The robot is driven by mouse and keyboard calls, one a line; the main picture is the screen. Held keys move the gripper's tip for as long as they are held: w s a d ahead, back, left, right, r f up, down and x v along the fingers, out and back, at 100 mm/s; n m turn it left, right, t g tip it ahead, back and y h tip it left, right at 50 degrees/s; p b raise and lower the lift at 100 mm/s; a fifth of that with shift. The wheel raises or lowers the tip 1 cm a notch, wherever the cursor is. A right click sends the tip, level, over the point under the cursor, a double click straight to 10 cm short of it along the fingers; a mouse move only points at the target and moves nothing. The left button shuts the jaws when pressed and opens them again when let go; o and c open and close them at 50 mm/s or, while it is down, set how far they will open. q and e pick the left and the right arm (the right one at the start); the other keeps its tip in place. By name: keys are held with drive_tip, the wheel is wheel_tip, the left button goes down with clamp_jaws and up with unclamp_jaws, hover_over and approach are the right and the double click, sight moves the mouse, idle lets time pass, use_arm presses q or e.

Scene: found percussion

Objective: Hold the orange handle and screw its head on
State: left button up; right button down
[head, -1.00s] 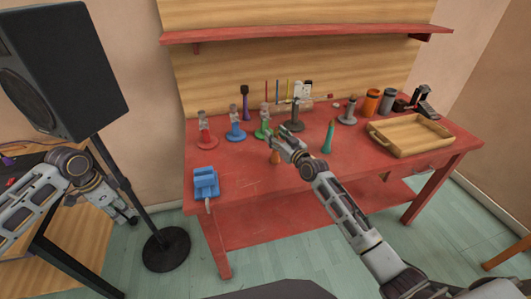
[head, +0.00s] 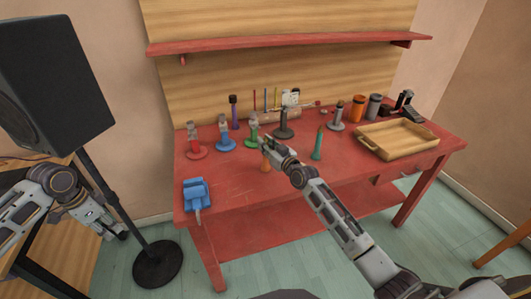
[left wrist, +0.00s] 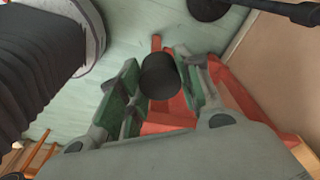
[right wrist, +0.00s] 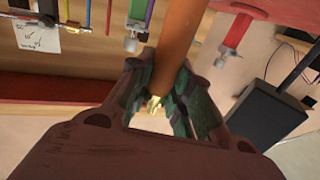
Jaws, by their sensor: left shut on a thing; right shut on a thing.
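My right gripper (head: 267,144) is shut on an orange handle (head: 265,161) near the front middle of the red workbench. In the right wrist view the orange handle (right wrist: 177,38) lies between the fingers (right wrist: 165,95), with a small gold tip (right wrist: 155,104) bare near the fingertips. I cannot tell whether the handle touches the bench. My left gripper (head: 120,234) is at the lower left, off the bench and far from the handle. In the left wrist view its fingers (left wrist: 160,92) are shut on a dark round head (left wrist: 160,75). The head's underside is hidden.
The red workbench (head: 245,185) holds a blue vise (head: 196,192), several coloured stands in a row, a teal handle (head: 318,143) and a wooden tray (head: 380,153). A speaker (head: 55,80) on a stand is near my left arm. The bench front is mostly clear.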

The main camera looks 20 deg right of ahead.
use_arm(q)
drive_tip(key=shift+r+p, duration=0.45)
drive_tip(key=shift+r, duration=0.05)
use_arm(e)
drive_tip(key=shift+r, duration=5.05)
drive_tip(key=c, duration=1.9)
unclamp_jaws()
drive_tip(key=shift+c, duration=0.2)
clamp_jaws()
